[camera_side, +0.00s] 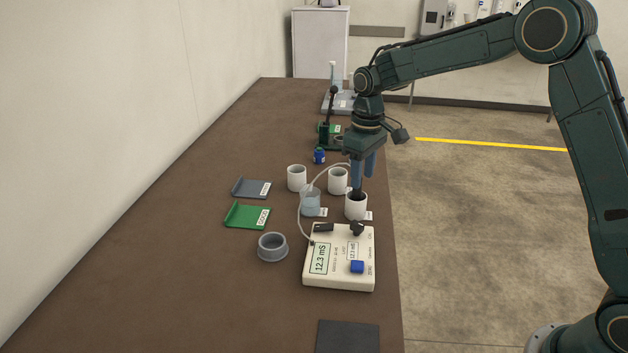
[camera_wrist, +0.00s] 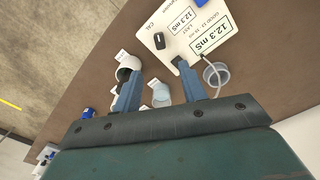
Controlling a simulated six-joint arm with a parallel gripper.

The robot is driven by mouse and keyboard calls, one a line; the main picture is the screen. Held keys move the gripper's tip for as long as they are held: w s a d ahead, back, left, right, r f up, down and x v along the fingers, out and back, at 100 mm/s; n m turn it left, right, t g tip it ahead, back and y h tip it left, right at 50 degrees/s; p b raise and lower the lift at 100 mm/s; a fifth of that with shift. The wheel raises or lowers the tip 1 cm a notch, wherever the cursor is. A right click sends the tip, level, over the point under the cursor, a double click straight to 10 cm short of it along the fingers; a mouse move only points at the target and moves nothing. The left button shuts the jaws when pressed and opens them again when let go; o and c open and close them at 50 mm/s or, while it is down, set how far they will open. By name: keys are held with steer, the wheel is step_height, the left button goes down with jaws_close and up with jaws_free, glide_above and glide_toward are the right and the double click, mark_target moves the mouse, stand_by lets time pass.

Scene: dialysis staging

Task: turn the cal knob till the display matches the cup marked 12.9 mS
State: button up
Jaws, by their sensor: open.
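The cream meter (camera_side: 340,277) lies on the bench; its large display (camera_side: 319,258) reads 12.3 mS. A smaller printed or displayed panel (camera_wrist: 182,20) also reads 12.3 mS. The black cal knob (camera_side: 357,228) is at the meter's far right corner; it also shows beside the word CAL in the wrist view (camera_wrist: 159,41). A white cup (camera_side: 356,208) with a tag stands behind the knob, and a clear cup (camera_side: 311,202) with a tag stands to its left. The tag lettering is too small to read. My gripper (camera_side: 363,182) is open above the white cup, apart from the knob.
A blue button (camera_side: 357,266) is on the meter. A pale cable arcs from the meter past the cups. A grey ring (camera_side: 272,247) and green holder (camera_side: 247,216) are to the left. More white cups (camera_side: 297,178) stand behind. The near left bench is clear.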

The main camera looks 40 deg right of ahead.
mark_target(357, 223)
steer(key=shift+w+f, duration=0.1)
steer(key=shift+f, duration=0.15)
step_height(357, 223, down, 14)
steer(key=shift+r, duration=0.2)
stand_by(0.6)
jaws_close()
